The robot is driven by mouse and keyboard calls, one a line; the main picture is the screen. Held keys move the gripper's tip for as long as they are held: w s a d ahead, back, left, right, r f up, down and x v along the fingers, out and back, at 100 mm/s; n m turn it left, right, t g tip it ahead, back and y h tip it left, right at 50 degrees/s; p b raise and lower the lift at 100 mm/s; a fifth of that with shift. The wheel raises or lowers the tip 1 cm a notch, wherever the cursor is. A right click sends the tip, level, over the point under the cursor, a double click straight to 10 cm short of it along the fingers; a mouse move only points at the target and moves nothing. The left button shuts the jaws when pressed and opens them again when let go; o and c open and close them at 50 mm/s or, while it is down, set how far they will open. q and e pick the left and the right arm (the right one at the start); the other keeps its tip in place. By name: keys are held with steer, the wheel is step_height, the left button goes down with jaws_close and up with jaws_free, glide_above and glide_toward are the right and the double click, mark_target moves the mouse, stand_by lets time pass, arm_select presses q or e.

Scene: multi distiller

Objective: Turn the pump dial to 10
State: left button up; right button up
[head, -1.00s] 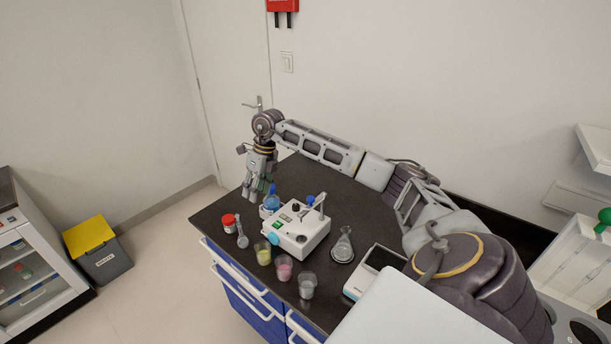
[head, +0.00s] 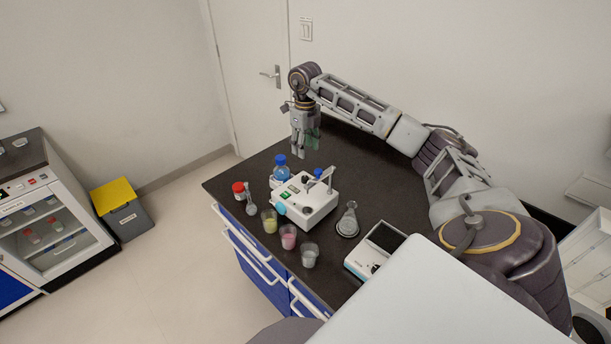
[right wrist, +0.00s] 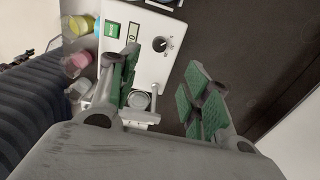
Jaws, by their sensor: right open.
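The white pump unit (head: 318,208) stands on the dark bench, with green switches and an upright metal arm on it. In the right wrist view its white top (right wrist: 118,68) shows a small dark-ringed dial (right wrist: 160,44) near its right edge, beside small markings too small to read. My right gripper (head: 301,150) hangs pointing down over the far part of the bench, behind the unit and apart from it. In the right wrist view the gripper (right wrist: 163,66) has its green-padded fingers spread, with nothing between them. My left gripper is not in view.
A blue-capped bottle (head: 281,168), a red-lidded jar (head: 238,190) and cups of yellow (head: 269,222), pink (head: 288,238) and grey (head: 310,256) stand around the unit's left and front. A flask (head: 348,222) and a balance (head: 375,250) are to its right.

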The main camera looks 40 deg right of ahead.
mark_target(305, 177)
step_height(305, 177, down, 12)
steer(key=shift+r+p, duration=0.1)
steer(key=shift+p, duration=0.8)
steer(key=shift+f, duration=0.65)
jaws_close()
